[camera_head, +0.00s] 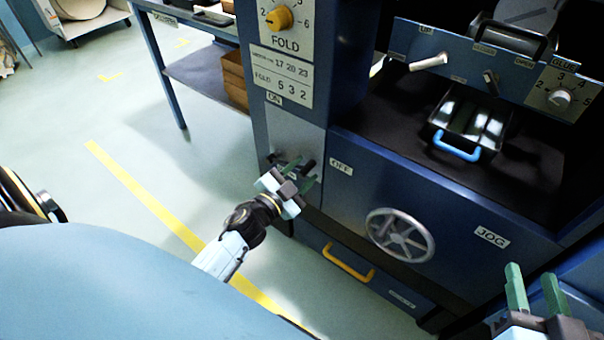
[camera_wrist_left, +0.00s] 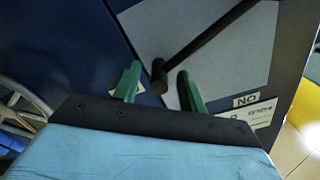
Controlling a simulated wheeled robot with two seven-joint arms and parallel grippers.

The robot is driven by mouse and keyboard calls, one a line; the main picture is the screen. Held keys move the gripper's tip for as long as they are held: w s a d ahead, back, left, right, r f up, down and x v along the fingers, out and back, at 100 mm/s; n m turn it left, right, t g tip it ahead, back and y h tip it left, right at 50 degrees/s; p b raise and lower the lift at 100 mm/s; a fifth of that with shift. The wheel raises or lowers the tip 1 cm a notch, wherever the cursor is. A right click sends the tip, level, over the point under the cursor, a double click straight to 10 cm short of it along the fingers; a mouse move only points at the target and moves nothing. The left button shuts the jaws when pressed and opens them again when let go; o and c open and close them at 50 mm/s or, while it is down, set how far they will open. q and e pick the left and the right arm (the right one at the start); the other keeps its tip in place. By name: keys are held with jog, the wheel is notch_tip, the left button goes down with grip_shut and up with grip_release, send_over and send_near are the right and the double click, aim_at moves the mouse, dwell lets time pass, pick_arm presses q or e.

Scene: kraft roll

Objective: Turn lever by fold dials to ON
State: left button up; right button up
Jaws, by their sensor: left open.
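The dark lever shows in the left wrist view (camera_wrist_left: 195,42) as a bar with a thick end, crossing a grey plate (camera_head: 290,135). In the head view it is mostly hidden by my left gripper (camera_head: 306,172). The ON label (camera_head: 274,98) is at the plate's top, the OFF label (camera_head: 341,167) at its right. The lever's end is on the OFF side. My left gripper is open; in its wrist view the green fingertips (camera_wrist_left: 158,86) appear on either side of the lever's end. Contact cannot be told. My right gripper (camera_head: 532,285) is open and empty at lower right.
The fold dial (camera_head: 278,18) and number card (camera_head: 282,76) are above the plate. A handwheel (camera_head: 399,235), a yellow handle (camera_head: 348,264) and a blue-handled tray (camera_head: 468,128) are on the machine.

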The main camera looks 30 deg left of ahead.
pick_arm(q)
jog(key=shift+w, duration=0.15)
jog(key=shift+c, duration=0.2)
grip_shut()
